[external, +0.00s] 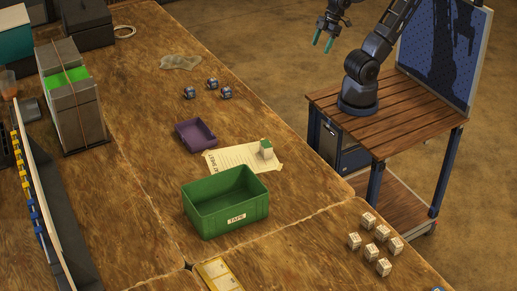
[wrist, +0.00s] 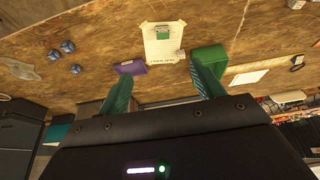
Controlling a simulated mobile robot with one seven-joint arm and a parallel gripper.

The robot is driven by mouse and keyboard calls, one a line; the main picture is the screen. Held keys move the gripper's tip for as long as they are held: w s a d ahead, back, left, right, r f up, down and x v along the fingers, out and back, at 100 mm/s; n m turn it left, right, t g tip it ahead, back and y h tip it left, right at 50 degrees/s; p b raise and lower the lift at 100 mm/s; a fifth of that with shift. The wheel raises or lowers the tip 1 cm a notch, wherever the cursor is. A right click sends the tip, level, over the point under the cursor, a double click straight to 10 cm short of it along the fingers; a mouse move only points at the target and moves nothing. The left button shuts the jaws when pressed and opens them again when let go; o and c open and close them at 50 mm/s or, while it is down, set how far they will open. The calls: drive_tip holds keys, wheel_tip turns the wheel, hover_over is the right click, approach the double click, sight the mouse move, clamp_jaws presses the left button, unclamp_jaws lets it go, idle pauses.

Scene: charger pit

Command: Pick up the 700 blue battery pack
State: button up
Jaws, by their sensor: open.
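Three small grey-blue blocks (external: 212,84) stand in a loose cluster on the brown table in the external view. They also show at the upper left of the wrist view (wrist: 67,47). I cannot read any 700 label, so I cannot tell which, if any, is the 700 blue battery pack. My gripper (external: 323,42) hangs in the air above and to the right of the table, well apart from the blocks. Its green fingers are spread with nothing between them; they also show in the wrist view (wrist: 158,84).
A purple tray (external: 187,141), a paper sheet (external: 228,158) with a green-topped block (external: 266,149), and a green TAPE bin (external: 204,216) occupy the table's middle. Several pale blocks (external: 381,233) stand lower right. A tall grey stack (external: 86,120) stands left.

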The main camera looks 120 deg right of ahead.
drive_tip(key=w+d+m, duration=0.3)
drive_tip(key=w+d, duration=0.2)
drive_tip(key=w, duration=0.3)
drive_tip(key=w+d+m, duration=0.3)
drive_tip(key=w+d, duration=0.2)
drive_tip(key=w, duration=0.4)
drive_tip(key=w+d+f+m+g+h, duration=0.15)
drive_tip(key=w+d+f+m, duration=0.35)
drive_tip(key=w+d, duration=0.75)
drive_tip(key=m+g+h, duration=0.3)
drive_tip(key=m, duration=0.4)
approach(190, 89)
drive_tip(key=x, duration=1.1)
drive_tip(key=shift+d+f, duration=0.1)
drive_tip(key=shift+f, duration=0.1)
drive_tip(key=c, duration=1.2)
